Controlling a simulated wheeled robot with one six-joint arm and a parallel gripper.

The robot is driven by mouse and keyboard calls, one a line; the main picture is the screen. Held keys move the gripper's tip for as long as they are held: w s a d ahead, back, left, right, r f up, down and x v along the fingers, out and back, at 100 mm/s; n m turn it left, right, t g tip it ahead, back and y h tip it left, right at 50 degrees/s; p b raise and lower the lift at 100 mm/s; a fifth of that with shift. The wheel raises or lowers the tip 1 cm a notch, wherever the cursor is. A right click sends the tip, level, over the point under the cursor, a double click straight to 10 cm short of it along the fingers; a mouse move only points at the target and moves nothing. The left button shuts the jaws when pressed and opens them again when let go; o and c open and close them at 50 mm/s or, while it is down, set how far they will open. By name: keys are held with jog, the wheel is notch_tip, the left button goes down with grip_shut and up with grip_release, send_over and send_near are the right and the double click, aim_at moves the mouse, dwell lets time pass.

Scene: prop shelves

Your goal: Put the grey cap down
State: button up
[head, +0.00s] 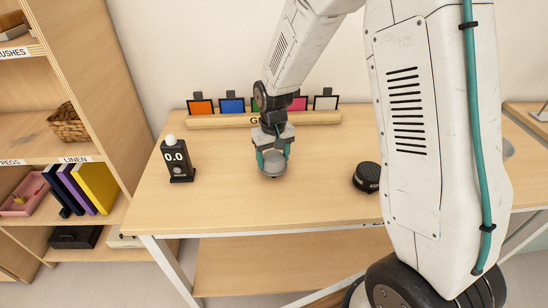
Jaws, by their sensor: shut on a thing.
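My gripper (272,157) points down over the wooden table (215,212), with teal fingers. It is shut on the grey cap (272,169), a small round grey piece showing between and below the fingertips. The fingers hide part of the cap. I cannot tell whether the cap touches the table top or hangs just above it.
A black device reading 0.0 (177,160) stands to the left. A round black object (367,177) lies to the right, near my arm. A wooden rack (210,121) with coloured cards stands behind. Shelves (105,130) are at the far left. The front left table top is clear.

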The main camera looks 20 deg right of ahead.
aim_at(273, 156)
jog(key=shift+f, duration=0.25)
jog(key=o, duration=1.1)
jog(key=shift+f, duration=0.1)
notch_tip(273, 156, up, 12)
jog(key=s+d+r, duration=0.1)
jog(key=s+r, duration=0.6)
jog(key=shift+t, duration=0.6)
jog(key=s+r, duration=0.1)
jog(key=s, duration=0.6)
jog(key=s+d+r, duration=0.1)
jog(key=s+r, duration=0.1)
jog(key=s, duration=0.6)
jog(key=s+d+r, duration=0.1)
jog(key=s+r, duration=0.1)
jog(key=s, duration=0.6)
jog(key=shift+s+d+r, duration=0.1)
jog(key=shift+d+r, duration=0.05)
jog(key=shift+r, duration=0.1)
